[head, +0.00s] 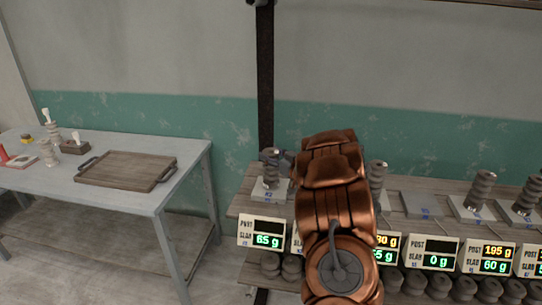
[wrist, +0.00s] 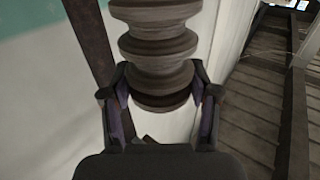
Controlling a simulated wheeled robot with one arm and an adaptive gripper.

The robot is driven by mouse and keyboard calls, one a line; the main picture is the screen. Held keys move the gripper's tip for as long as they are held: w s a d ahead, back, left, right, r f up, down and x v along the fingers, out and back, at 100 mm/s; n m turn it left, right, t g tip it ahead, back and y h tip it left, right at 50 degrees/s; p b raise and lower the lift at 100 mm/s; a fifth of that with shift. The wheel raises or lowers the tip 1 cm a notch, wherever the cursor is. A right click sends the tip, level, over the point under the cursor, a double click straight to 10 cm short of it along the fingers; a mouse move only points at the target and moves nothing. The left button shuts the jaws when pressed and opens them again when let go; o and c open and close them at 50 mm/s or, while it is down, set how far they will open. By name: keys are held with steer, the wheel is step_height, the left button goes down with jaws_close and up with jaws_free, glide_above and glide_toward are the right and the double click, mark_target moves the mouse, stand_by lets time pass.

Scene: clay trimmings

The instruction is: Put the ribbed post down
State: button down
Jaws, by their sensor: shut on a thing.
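A grey-brown ribbed post (wrist: 158,48) fills the upper middle of the wrist view, between the two fingers of my gripper (wrist: 161,92). The gripper is shut on it near one end. In the head view the ribbed post (head: 269,157) is upright at the leftmost weighing plate (head: 262,190), with my gripper (head: 279,156) at its right side. I cannot tell whether its foot rests there. My copper arm hides the scale area right of it. The leftmost display (head: 261,233) has a blank post line and reads 65 g for slab.
Other ribbed posts (head: 480,190) stand on plates along the rack. An empty plate (head: 422,205) has a display (head: 433,253) reading 0 g for slab. Round ribbed pieces (head: 438,284) line the shelf below. A grey table (head: 140,197) at left carries a wooden tray (head: 126,170) with clear room.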

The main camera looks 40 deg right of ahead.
steer(key=shift+f, duration=0.45)
steer(key=shift+c, duration=1.4)
jaws_free()
steer(key=shift+r, duration=0.1)
steer(key=shift+s, duration=0.15)
steer(key=s+b, duration=0.2)
steer(key=s, duration=0.9)
steer(key=shift+s+a, duration=0.35)
steer(key=shift+s, duration=0.05)
steer(key=shift+r, duration=0.1)
